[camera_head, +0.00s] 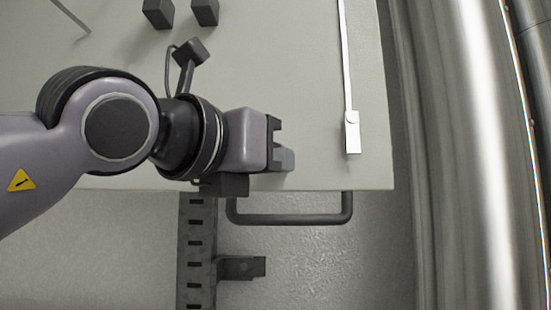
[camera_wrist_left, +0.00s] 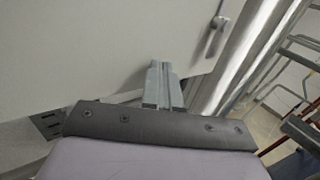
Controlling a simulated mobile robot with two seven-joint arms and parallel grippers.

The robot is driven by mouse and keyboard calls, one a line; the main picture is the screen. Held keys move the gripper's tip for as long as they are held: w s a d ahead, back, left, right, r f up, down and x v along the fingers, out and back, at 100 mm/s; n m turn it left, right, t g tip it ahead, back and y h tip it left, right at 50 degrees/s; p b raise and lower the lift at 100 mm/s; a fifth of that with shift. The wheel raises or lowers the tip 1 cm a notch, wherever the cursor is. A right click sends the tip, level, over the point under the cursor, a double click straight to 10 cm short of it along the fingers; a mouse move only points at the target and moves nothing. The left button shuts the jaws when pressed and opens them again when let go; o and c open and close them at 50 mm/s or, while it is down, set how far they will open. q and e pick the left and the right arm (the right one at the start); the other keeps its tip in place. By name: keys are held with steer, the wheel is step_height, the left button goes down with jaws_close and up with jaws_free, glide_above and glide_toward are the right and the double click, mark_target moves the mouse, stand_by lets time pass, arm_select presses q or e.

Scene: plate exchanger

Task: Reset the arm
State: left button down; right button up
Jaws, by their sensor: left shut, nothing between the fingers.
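My left arm comes in from the left in the head view. Its gripper (camera_head: 284,159) is over the lower part of a pale grey panel (camera_head: 300,60), just above the panel's bottom edge. In the left wrist view the two grey fingers of the left gripper (camera_wrist_left: 163,85) are together, with nothing between them. The same panel (camera_wrist_left: 90,40) fills the upper left of that view. My right gripper is in neither view.
A dark bar handle (camera_head: 290,218) lies just below the panel's edge. A slotted dark rail (camera_head: 196,250) with a bracket (camera_head: 242,267) runs below. A white strip (camera_head: 352,132) hangs right of the gripper, and also shows in the wrist view (camera_wrist_left: 215,36). Shiny pipes (camera_head: 470,150) stand at right.

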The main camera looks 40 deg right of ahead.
arm_select(q)
steer(key=b+v, duration=0.2)
steer(key=v, duration=0.5)
